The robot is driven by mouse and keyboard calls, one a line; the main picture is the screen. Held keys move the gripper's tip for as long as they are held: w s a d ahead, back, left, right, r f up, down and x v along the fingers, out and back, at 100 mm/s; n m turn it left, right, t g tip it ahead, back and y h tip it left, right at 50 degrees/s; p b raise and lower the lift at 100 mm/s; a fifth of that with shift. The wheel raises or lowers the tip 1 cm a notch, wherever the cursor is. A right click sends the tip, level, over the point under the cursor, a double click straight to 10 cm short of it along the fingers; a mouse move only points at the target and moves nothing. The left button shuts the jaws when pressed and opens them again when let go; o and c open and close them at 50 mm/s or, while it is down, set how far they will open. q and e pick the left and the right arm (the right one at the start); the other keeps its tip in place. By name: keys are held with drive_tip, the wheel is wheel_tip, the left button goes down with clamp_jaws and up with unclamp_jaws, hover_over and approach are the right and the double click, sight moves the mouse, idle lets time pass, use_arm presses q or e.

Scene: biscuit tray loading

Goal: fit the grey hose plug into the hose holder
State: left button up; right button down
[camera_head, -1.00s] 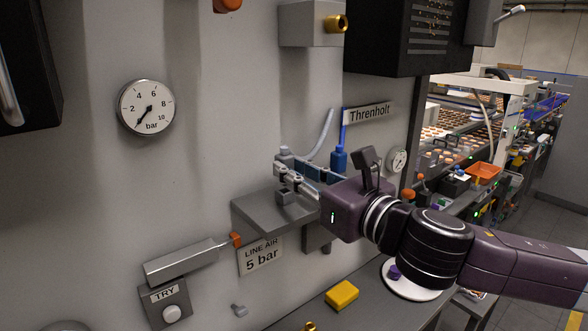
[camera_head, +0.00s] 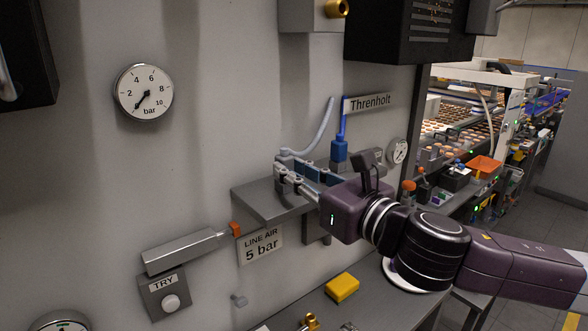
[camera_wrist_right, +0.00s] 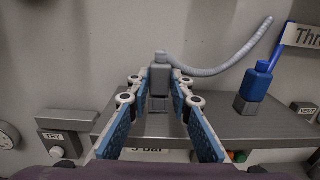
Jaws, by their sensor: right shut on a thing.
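My right gripper (camera_head: 281,169) reaches in from the right over the grey shelf. It is shut on the grey hose plug (camera_wrist_right: 160,79), which is upright between the fingertips in the wrist view. A pale grey hose (camera_wrist_right: 220,68) runs from the plug's top to the right and upward. A grey block, seemingly the hose holder (camera_wrist_right: 158,104), shows directly below the plug on the shelf. I cannot tell whether the plug is seated in it. In the head view the fingers hide most of the plug and this block. My left gripper is not in view.
A blue plug (camera_wrist_right: 257,80) with a blue hose stands in a grey block to the right on the shelf (camera_head: 262,206). A gauge (camera_head: 143,92), a TRY button box (camera_head: 165,295) and a yellow block (camera_head: 342,288) are nearby. The shelf's left end is clear.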

drive_tip(key=c, duration=1.7)
unclamp_jaws()
drive_tip(key=shift+f, duration=0.1)
drive_tip(key=shift+o, duration=0.2)
drive_tip(key=shift+s, duration=0.1)
drive_tip(key=v, duration=0.7)
drive_tip(key=shift+d, duration=0.1)
drive_tip(key=shift+s, duration=0.1)
